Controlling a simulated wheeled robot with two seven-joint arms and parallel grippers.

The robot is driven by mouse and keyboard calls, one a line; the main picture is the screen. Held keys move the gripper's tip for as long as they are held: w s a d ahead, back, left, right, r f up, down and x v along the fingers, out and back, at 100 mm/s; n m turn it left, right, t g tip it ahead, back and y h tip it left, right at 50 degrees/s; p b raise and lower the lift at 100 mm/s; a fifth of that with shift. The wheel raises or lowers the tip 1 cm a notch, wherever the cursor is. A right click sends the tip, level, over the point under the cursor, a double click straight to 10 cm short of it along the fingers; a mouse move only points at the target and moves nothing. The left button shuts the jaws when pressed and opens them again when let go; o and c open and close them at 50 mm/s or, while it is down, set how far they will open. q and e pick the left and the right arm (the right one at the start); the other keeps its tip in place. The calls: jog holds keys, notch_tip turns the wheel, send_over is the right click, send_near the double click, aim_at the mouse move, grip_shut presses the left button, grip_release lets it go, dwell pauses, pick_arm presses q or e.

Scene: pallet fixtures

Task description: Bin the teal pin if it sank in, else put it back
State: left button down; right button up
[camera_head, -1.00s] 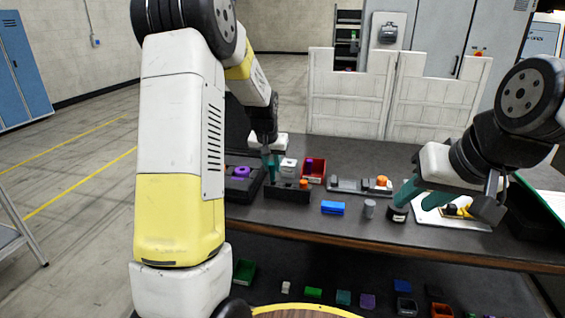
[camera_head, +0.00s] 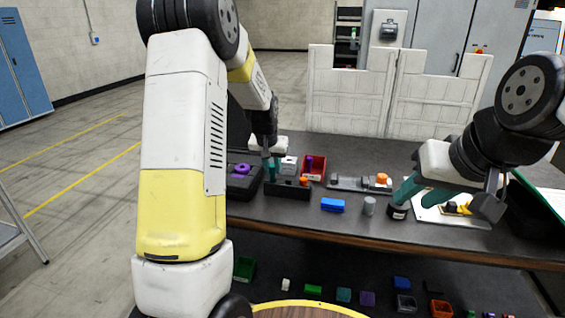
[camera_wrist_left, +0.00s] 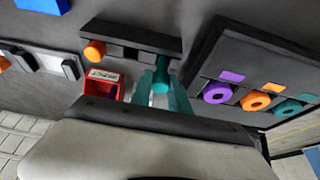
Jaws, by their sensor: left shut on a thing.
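My left gripper (camera_head: 270,165) is shut on the teal pin (camera_wrist_left: 161,72) at the black fixture block (camera_wrist_left: 130,38). In the left wrist view its teal fingers (camera_wrist_left: 161,88) are on either side of the pin. The pin's lower end is hidden, so its depth in the block cannot be told. An orange pin (camera_wrist_left: 95,50) stands at the block's other end. A red bin (camera_wrist_left: 101,88) with a white label is close beside the gripper; it also shows in the head view (camera_head: 318,176). My right gripper (camera_head: 412,194) is low over the table's right part; its jaw gap is unclear.
A black board with purple (camera_wrist_left: 217,93), orange (camera_wrist_left: 256,101) and teal (camera_wrist_left: 286,109) rings lies beside the block. A blue block (camera_head: 332,205), grey cylinder (camera_head: 369,206) and dark labelled cylinder (camera_head: 397,212) stand near the front edge. A grey fixture (camera_head: 350,184) is behind them.

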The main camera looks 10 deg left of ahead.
pick_arm(q)
jog(key=shift+f, duration=0.3)
jog(key=c, duration=1.2)
grip_release()
jog(key=shift+o, duration=0.4)
jog(key=o, duration=0.4)
jog(key=shift+c, duration=0.2)
jog(key=shift+r, duration=0.1)
